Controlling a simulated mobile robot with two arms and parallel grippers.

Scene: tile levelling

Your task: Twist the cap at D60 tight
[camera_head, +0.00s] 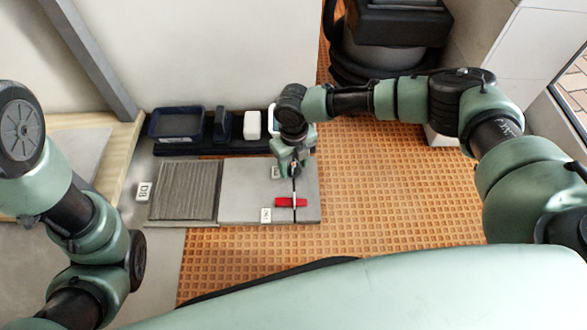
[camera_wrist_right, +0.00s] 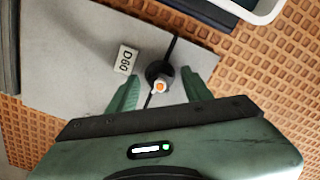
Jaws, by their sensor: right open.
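The cap at D60 (camera_wrist_right: 154,70) is a dark round piece with a small white and orange centre, sitting on the black seam between pale tiles. The D60 label (camera_wrist_right: 126,60) lies left of it in the wrist view. My right gripper (camera_wrist_right: 160,76) is open, with one green finger on each side of the cap; I cannot tell whether either finger touches it. In the head view my right gripper (camera_head: 294,164) is over the far end of the seam and mostly hides the cap. My left arm shows at the left, but its gripper is out of view.
A red piece (camera_head: 291,202) sits nearer on the same seam, beside a white label (camera_head: 266,215). A ridged grey square (camera_head: 185,190) labelled D8 lies left of the pale tile (camera_head: 247,188). A dark tray (camera_head: 178,124) and a white block (camera_head: 252,124) stand behind.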

